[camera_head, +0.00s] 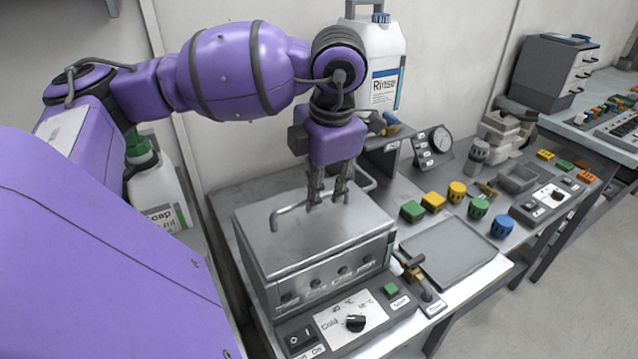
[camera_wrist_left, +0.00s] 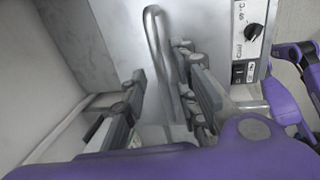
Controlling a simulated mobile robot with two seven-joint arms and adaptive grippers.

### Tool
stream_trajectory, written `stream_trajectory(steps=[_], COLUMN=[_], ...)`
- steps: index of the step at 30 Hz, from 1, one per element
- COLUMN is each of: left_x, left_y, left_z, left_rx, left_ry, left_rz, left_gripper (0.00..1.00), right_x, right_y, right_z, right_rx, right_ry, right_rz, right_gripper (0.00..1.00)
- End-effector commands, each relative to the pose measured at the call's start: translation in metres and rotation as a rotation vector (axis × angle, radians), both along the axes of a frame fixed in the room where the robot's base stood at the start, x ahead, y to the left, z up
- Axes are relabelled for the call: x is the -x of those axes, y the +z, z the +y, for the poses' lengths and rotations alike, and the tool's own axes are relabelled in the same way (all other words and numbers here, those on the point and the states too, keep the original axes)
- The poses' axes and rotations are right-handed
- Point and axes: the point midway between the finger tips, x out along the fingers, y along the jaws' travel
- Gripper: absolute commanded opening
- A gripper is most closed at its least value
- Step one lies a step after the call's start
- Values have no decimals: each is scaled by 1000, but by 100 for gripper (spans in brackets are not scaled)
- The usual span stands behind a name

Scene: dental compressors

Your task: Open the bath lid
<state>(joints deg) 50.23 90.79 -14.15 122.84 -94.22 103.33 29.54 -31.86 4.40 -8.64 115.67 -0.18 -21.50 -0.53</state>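The bath (camera_head: 330,275) is a grey metal box with a flat lid (camera_head: 300,245), which lies shut on top. A bent metal bar handle (camera_head: 290,211) stands up from the lid; it also shows in the wrist view (camera_wrist_left: 155,40). My left gripper (camera_head: 328,200) points down over the lid at the handle, and its fingers hide part of the bar. In the wrist view the two fingers (camera_wrist_left: 165,105) are apart, with the bar running between them. I cannot tell whether either finger touches it. My right gripper is not seen.
A control panel with a black knob (camera_head: 355,322) is at the bath's front. A white Rinse jug (camera_head: 385,75) stands behind it. Coloured caps, including a blue one (camera_head: 502,226), and a grey tray (camera_head: 455,250) lie to the right. A wall is close behind.

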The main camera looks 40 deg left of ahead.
Motion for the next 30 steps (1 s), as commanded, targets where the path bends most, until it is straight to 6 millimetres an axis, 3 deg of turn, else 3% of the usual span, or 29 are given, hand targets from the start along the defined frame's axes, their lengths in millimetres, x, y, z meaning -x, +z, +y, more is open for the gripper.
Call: stream_trajectory(steps=[11,18,30], left_x=[-1,0,0], left_y=[-8,-8,-7], left_z=[2,2,3], left_rx=[0,0,1], left_ry=[0,-1,1], left_rz=[-1,-1,0], left_gripper=[28,0,0], right_x=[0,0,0], right_y=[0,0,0], right_z=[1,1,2], right_rx=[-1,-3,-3], right_ry=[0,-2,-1], right_rz=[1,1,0], right_gripper=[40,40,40])
